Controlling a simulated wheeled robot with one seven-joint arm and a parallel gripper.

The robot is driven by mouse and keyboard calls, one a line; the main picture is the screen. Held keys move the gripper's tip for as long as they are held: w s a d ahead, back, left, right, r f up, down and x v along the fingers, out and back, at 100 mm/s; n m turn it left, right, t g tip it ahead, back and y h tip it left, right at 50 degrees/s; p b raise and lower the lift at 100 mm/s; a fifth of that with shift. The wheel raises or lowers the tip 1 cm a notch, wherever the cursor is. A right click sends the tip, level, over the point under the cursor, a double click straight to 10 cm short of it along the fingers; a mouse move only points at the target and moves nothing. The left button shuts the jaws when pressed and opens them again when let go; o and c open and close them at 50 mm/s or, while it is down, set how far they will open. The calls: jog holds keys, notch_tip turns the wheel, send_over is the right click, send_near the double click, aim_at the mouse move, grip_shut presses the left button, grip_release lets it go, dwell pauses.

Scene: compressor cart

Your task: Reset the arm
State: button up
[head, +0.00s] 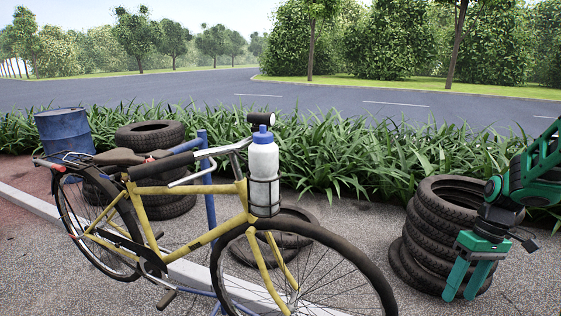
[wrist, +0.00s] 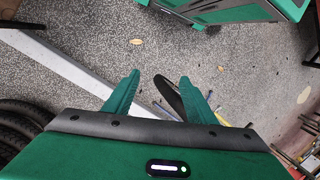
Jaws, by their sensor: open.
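My gripper (head: 468,281) is at the right in the head view, at the end of my green and black arm. It points down in front of a stack of tires, its two green fingers apart with nothing between them. In the wrist view my gripper (wrist: 161,97) shows both green fingers spread over grey pavement.
A yellow bicycle (head: 205,236) stands at the left and centre, with a white, blue-capped bottle (head: 263,160) in a holder. Tires (head: 440,235) are stacked behind my gripper. A blue barrel (head: 63,133) stands far left. Pavement between bicycle and tires is mostly clear.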

jog(key=s+a+r+m+h, duration=0.1)
jog(key=s+r+m, duration=0.3)
jog(key=s, duration=0.6)
jog(key=s+a+r+m+t+h, duration=0.1)
jog(key=s+r+m, duration=0.3)
jog(key=s, duration=0.6)
jog(key=shift+s+a+r+m+t, duration=0.2)
jog(key=shift+s+a+m+t, duration=0.1)
jog(key=shift+a, duration=0.55)
jog(key=shift+w+f+h, duration=0.25)
jog(key=shift+w+h, duration=0.05)
jog(key=shift+w, duration=0.3)
